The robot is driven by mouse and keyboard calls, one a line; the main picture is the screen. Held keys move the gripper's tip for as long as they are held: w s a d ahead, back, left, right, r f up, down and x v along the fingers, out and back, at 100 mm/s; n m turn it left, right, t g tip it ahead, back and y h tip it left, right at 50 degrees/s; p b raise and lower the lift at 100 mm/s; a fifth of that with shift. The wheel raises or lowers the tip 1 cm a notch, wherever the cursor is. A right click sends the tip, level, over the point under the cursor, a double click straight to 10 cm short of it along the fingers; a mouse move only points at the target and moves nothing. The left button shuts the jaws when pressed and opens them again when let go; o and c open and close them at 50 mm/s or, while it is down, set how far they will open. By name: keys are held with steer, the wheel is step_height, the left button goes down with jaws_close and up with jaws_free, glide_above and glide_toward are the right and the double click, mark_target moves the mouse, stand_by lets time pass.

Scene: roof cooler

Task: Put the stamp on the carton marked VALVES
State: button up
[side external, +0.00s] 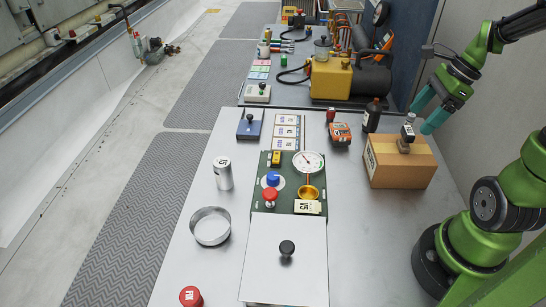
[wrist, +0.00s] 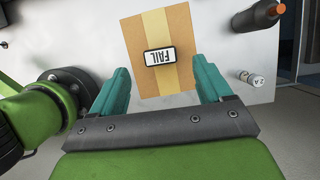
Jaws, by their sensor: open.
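A cardboard carton (side external: 400,167) stands on the right of the grey table; a label (side external: 371,160) on its left side is too small to read. A small stamp (side external: 407,132) with a dark and grey upper part and a brownish base stands upright on the carton's top. In the wrist view its top (wrist: 159,57) reads FAIL, upside down, and it lies over the tape strip of the carton (wrist: 137,35). My gripper (side external: 431,108) is open and empty, up and to the right of the stamp. In the wrist view the stamp shows ahead between the spread teal fingers (wrist: 164,90), apart from both.
A dark bottle (side external: 372,116) and an orange meter (side external: 339,133) stand beyond the carton. The table before the carton is clear.

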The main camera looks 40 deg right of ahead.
steer(key=a+r+n+t, duration=0.2)
steer(key=a+r+n, duration=0.2)
steer(key=a+n, duration=0.5)
steer(key=a+r+n+t+h, duration=0.1)
steer(key=a+r+n, duration=0.3)
steer(key=a+n, duration=0.6)
steer(key=n+t, duration=0.1)
steer(key=n, duration=0.3)
steer(key=shift+w+a, duration=0.2)
steer(key=shift+w, duration=0.2)
